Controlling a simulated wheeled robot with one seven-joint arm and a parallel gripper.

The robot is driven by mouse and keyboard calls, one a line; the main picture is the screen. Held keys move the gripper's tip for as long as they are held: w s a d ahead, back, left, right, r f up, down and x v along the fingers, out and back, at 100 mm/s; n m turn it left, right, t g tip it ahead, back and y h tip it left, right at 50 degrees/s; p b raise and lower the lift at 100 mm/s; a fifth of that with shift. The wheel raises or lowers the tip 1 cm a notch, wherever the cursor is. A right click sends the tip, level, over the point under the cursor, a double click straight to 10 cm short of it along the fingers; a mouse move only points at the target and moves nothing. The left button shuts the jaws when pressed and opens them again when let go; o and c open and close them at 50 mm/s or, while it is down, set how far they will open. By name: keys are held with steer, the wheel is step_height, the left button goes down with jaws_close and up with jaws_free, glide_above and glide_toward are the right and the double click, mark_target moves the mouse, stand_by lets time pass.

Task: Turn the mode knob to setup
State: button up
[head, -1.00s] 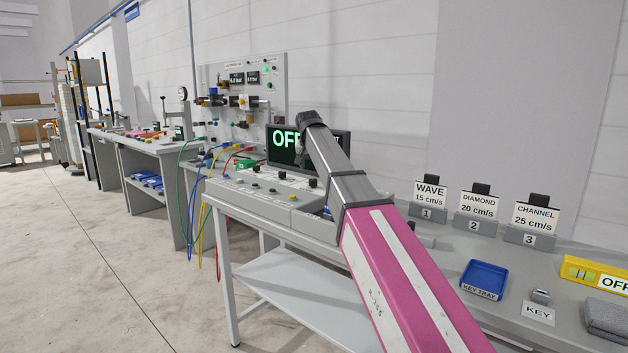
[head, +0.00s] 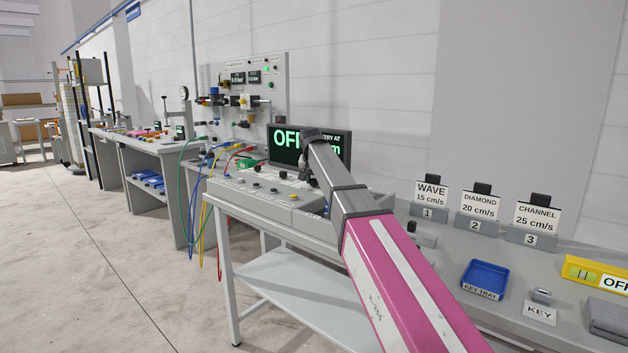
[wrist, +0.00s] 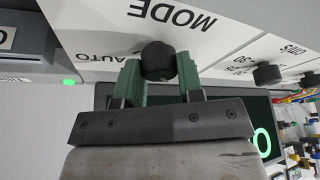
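The mode knob (wrist: 158,60) is a round black knob on a pale panel, below the upside-down word MODE in the wrist view. The word AUTO stands to its left; no SETUP mark shows, and I cannot read the knob's pointer. My gripper (wrist: 160,78) has its two green fingers on either side of the knob, with no clear gap. I cannot tell whether they press on it. In the head view my gripper (head: 308,176) is in front of the display (head: 338,146), above the control panel (head: 250,201); my arm hides the knob there.
More black knobs (wrist: 267,74) sit to the right in the wrist view. Numbered card stands (head: 428,212), a blue key tray (head: 485,276) and a metal key (head: 541,295) are on the table at right. Coloured hoses (head: 190,215) hang at the panel's left.

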steer(key=shift+m, duration=0.4)
steer(key=m+h, duration=0.1)
steer(key=m, duration=0.2)
steer(key=shift+m+g+h, duration=0.3)
steer(key=m+g+h, duration=0.1)
steer(key=m, duration=0.3)
steer(key=shift+m, duration=0.3)
steer(key=o, duration=0.9)
steer(key=shift+a+r, duration=0.1)
